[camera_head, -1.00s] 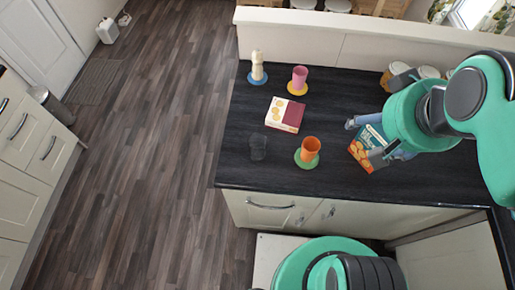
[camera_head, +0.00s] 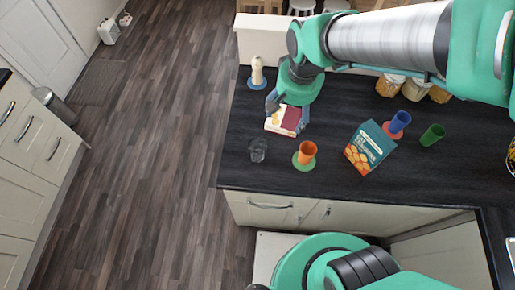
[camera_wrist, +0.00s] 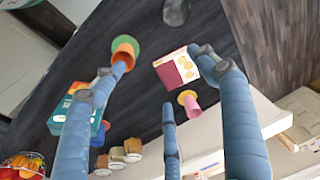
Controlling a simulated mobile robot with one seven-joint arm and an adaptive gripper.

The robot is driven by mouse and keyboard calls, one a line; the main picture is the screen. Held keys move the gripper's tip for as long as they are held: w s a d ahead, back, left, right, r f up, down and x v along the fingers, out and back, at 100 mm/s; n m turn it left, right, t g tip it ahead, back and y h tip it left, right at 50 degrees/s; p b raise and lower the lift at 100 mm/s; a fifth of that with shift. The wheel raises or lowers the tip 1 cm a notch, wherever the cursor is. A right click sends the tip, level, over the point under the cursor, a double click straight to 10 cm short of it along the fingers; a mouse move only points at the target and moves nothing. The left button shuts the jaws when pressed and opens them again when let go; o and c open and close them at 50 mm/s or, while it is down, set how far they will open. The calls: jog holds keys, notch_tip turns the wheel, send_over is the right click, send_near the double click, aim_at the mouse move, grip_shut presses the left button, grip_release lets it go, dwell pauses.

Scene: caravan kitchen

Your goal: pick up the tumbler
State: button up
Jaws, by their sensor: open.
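The tumbler (camera_head: 258,150) is a clear, dark-looking glass standing on the black counter near its left front edge. It also shows at the top of the wrist view (camera_wrist: 176,12). My gripper (camera_head: 288,112) is open and empty, above the red and white box (camera_head: 283,120), behind and right of the tumbler and apart from it. In the wrist view my spread blue fingers (camera_wrist: 158,72) have nothing between them; the box (camera_wrist: 177,68) lies beyond them.
An orange cup (camera_head: 307,152) on a green coaster (camera_head: 300,164) stands just right of the tumbler. A teal box (camera_head: 369,147), blue cup (camera_head: 399,122) and green cup (camera_head: 432,135) are farther right. A pale figure-like object (camera_head: 257,72) stands behind. The pink cup (camera_wrist: 191,101) shows in the wrist view.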

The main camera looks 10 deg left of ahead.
jog(key=g+p, duration=0.2)
send_over(257, 150)
jog(key=s, duration=0.2)
notch_tip(257, 150, down, 10)
jog(key=shift+f+h, duration=0.1)
jog(key=shift+h, duration=0.2)
jog(key=shift+f, duration=0.1)
jog(key=shift+f, duration=4.15)
jog(key=shift+f, duration=0.1)
jog(key=shift+d+f+b, duration=0.2)
jog(key=shift+f+b, duration=0.2)
jog(key=shift+f, duration=2.15)
jog(key=shift+s, duration=0.1)
jog(key=c, duration=1.5)
